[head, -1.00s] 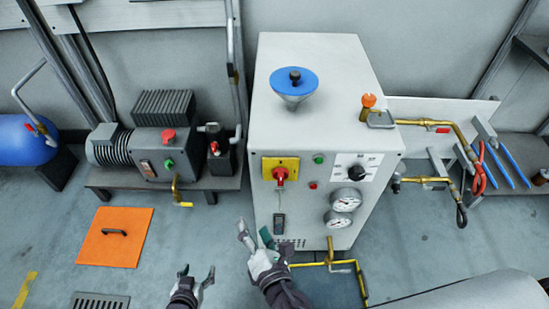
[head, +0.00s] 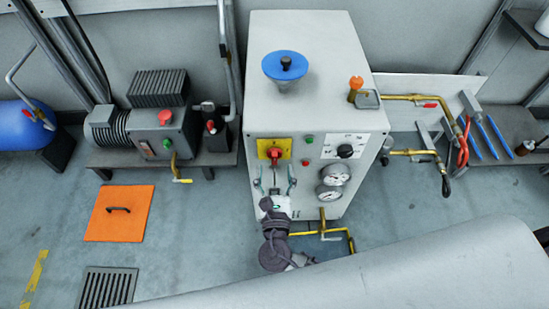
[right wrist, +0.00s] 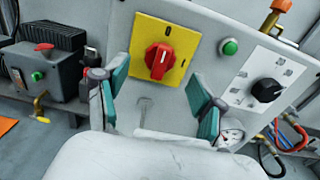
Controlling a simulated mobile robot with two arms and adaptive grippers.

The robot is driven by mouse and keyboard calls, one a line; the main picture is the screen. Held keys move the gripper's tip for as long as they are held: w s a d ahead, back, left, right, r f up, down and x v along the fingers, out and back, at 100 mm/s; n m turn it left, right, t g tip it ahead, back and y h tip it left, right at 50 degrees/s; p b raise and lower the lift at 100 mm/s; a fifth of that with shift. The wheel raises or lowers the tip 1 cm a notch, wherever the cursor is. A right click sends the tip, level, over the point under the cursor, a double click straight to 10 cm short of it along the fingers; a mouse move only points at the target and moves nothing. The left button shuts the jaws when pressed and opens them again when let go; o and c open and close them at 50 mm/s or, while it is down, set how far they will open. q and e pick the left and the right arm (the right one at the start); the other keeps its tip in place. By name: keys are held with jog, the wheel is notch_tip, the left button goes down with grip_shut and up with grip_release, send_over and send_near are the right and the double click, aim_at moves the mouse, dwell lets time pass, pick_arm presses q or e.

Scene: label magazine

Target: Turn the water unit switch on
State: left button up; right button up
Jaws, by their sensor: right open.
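A red rotary switch (head: 274,154) sits on a yellow plate (head: 283,145) on the front of a light grey cabinet (head: 320,110). In the right wrist view the red switch (right wrist: 159,60) has its handle roughly upright. My right gripper (head: 275,180) is just below the plate in the head view, in front of the cabinet. Its teal-padded fingers are wide apart and empty in the right wrist view (right wrist: 158,95), with the switch framed above and between them. No contact with the switch shows. My left gripper is not in view.
A green button (right wrist: 229,47) and a black knob (right wrist: 267,90) are to the right of the switch. Gauges (head: 335,174) and a yellow pipe (head: 349,240) are lower on the right. A compressor (head: 160,130) stands left. A large pale surface (head: 400,275) fills the front.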

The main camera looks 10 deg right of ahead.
aim_at(274, 161)
jog(key=shift+w+d, duration=0.2)
jog(key=shift+w, duration=0.9)
jog(key=shift+w+d, duration=0.2)
jog(key=shift+w, duration=0.85)
jog(key=shift+c, duration=0.4)
jog(key=c, duration=1.1)
